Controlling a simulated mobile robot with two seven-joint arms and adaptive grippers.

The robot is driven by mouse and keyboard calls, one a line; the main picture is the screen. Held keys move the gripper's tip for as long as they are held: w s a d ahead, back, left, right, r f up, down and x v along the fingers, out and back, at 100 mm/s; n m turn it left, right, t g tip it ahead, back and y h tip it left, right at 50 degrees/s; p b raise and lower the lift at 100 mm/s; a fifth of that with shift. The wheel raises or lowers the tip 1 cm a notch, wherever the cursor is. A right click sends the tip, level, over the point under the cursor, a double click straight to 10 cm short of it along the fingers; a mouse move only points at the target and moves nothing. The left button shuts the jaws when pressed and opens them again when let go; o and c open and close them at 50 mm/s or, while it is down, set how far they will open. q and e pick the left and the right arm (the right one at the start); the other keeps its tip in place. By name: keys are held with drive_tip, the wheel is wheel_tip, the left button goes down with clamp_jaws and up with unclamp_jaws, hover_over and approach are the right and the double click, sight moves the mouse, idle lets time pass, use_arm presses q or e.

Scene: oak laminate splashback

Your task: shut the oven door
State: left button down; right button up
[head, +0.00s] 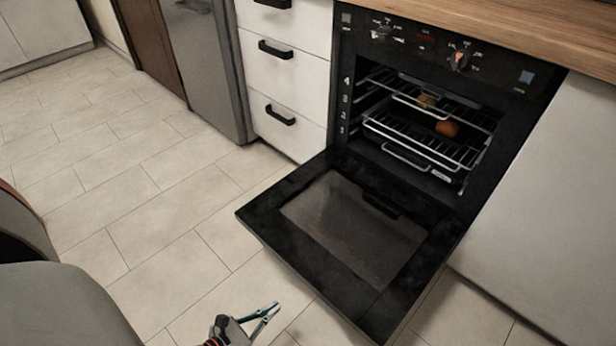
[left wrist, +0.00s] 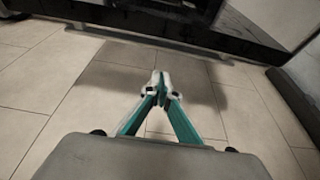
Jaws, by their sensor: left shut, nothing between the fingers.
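The oven (head: 430,105) is built in under the wooden counter, with its cavity uncovered. Its black door (head: 350,235) is folded down, lying about level, with a glass pane in its middle. The door's outer edge and underside show in the left wrist view (left wrist: 210,32) across the top. My left gripper (head: 272,310) is shut and empty, in front of the door's near left edge and apart from it. Its closed fingertips (left wrist: 161,82) point towards the door over the floor tiles. The right gripper is in neither view.
Inside the oven are wire racks (head: 425,125) and a small orange-brown item (head: 447,128). White drawers (head: 285,85) with black handles stand left of the oven, a pale cabinet panel (head: 555,190) right. The tiled floor (head: 150,190) on the left is clear.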

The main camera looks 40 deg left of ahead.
use_arm(q)
drive_tip(key=a+b+x, duration=0.1)
drive_tip(key=b+x, duration=0.2)
drive_tip(key=x, duration=0.7)
drive_tip(key=r+p, duration=0.1)
drive_tip(key=r, duration=0.1)
drive_tip(key=r+p, duration=0.1)
drive_tip(key=shift+d+r, duration=0.4)
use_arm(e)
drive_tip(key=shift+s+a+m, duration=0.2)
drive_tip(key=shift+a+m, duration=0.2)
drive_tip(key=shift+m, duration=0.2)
